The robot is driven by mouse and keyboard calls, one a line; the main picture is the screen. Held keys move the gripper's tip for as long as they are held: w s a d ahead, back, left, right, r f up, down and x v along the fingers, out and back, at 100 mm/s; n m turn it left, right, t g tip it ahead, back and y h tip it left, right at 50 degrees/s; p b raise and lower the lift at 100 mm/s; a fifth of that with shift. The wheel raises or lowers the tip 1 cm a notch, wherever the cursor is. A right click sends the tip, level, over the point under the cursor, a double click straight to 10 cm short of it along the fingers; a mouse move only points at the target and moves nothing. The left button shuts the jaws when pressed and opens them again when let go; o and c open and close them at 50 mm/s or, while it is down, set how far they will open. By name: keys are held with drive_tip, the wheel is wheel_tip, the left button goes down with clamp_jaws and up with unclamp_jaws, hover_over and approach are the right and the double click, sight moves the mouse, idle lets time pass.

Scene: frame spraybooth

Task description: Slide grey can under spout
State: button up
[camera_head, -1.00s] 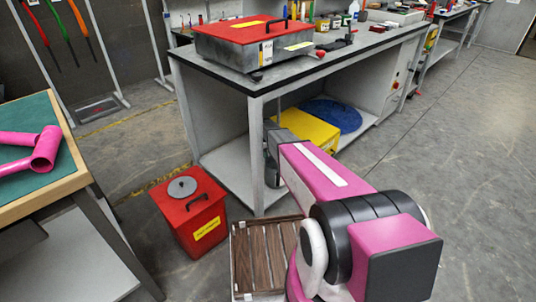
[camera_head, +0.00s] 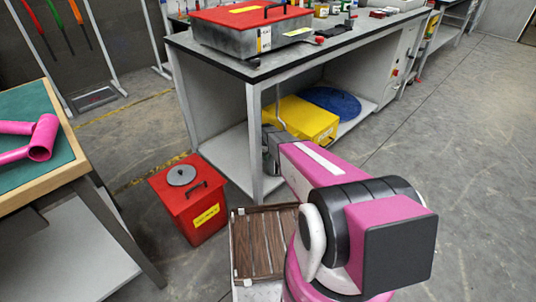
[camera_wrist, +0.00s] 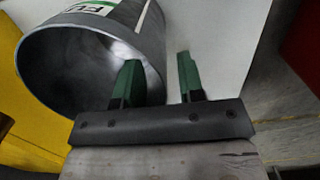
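The grey can (camera_wrist: 90,60) fills the upper left of the wrist view, its open mouth facing me and a white and green label on its outside. In the head view the can (camera_head: 268,160) shows only in part on the bench's lower shelf, behind the front leg and my arm. My gripper (camera_wrist: 159,75) has its two green fingers apart. The left finger overlaps the can's mouth and the right one is outside, with the right wall between them. I cannot tell whether either finger touches it. The spout cannot be clearly made out.
A yellow container (camera_head: 300,122) and a blue round item (camera_head: 332,102) lie on the lower shelf (camera_head: 225,160). The bench leg (camera_head: 254,145) stands close to my arm. A red bin (camera_head: 190,200) and a slatted wooden crate (camera_head: 236,250) are on the floor.

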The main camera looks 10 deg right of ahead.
clamp_jaws()
idle(1.5)
